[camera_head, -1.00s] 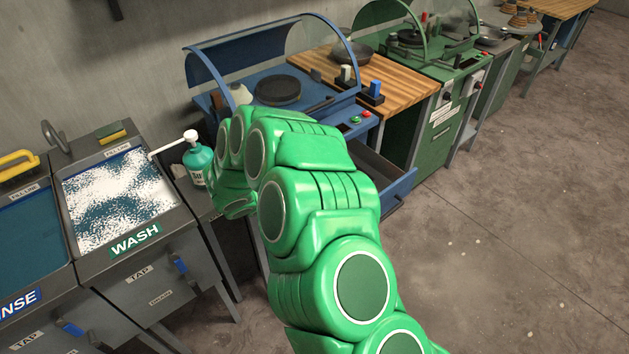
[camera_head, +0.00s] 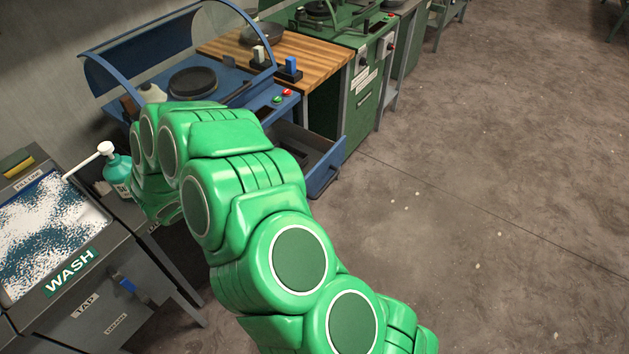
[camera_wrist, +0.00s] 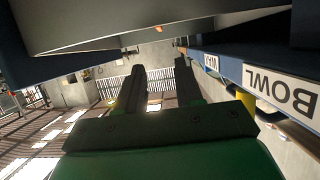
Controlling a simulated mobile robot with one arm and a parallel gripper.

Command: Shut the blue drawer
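The blue drawer (camera_head: 328,168) stands pulled out from the blue machine (camera_head: 215,85), with its grey inside showing past my green arm. Part of the drawer and the machine's lower body are hidden by the arm in the head view. My gripper is hidden there too. In the wrist view my gripper (camera_wrist: 158,75) has two dark fingers apart with nothing visible between them. A grey metal body with a blue edge (camera_wrist: 50,62), perhaps the drawer, fills the upper left close to the camera. A blue edge with an upside-down BOWL label (camera_wrist: 282,90) runs along the right.
A WASH sink (camera_head: 70,270) with foam and a teal pump bottle (camera_head: 118,172) stand at left. A wooden-topped bench (camera_head: 290,50) and green machine (camera_head: 365,75) stand beyond the drawer. The concrete floor (camera_head: 480,220) at right is clear.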

